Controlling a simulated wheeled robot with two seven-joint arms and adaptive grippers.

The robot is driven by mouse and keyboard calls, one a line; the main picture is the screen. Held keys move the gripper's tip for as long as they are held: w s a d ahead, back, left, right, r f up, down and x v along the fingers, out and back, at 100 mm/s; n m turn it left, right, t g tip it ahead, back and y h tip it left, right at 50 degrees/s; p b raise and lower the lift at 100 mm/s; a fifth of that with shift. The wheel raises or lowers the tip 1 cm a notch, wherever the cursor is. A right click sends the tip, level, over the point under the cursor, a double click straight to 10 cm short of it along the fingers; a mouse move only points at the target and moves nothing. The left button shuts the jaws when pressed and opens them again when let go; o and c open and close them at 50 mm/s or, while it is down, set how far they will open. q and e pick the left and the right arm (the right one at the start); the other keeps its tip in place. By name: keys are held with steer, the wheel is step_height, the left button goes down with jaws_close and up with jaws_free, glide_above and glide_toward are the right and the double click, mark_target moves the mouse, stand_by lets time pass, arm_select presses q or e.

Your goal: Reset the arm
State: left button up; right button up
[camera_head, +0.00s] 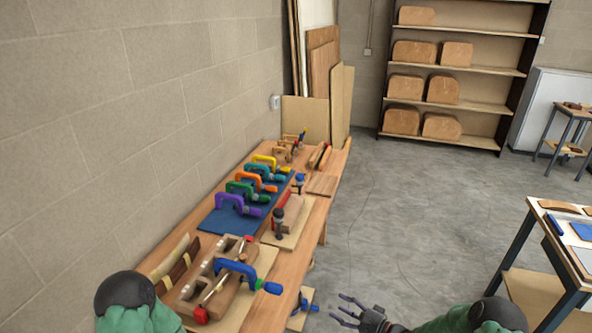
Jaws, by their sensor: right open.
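My right gripper (352,313) shows at the bottom centre of the head view, low in front of the grey floor and to the right of the workbench. Its dark fingers are spread open with nothing between them. My right arm's green sleeve comes in from the bottom right. On the left only a dark, rounded part and green sleeve of my left arm show. My left gripper is out of sight. The wooden workbench (318,205) runs along the wall. Near its front end a blue clamp (238,268) sits on a wooden form block (218,290).
Several coloured clamps, including a purple one (238,204), stand on a blue mat (215,222). A second table (545,232) stands at the right edge. A shelf of wooden forms (450,70) stands at the back. The floor (420,210) between bench and table is clear.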

steer(key=s+a+f+n+g+h+b, duration=0.1)
steer(key=s+a+f+n+g+h, duration=0.1)
steer(key=s+f+h, duration=0.4)
steer(key=s+a+f+n+g+h+b, duration=0.1)
steer(key=s+a+f+n+b, duration=0.15)
steer(key=s+f, duration=0.4)
steer(key=s+f+n+g+h, duration=0.1)
steer(key=s+f+n+g, duration=0.1)
steer(key=s, duration=0.7)
steer(key=s+f+n+g+h+b, duration=0.1)
steer(key=s+f+n+g, duration=0.2)
steer(key=s, duration=0.7)
steer(key=shift+a+f+n+g, duration=0.35)
steer(key=shift+n+g, duration=0.4)
steer(key=shift+g, duration=0.25)
steer(key=shift+w, duration=0.1)
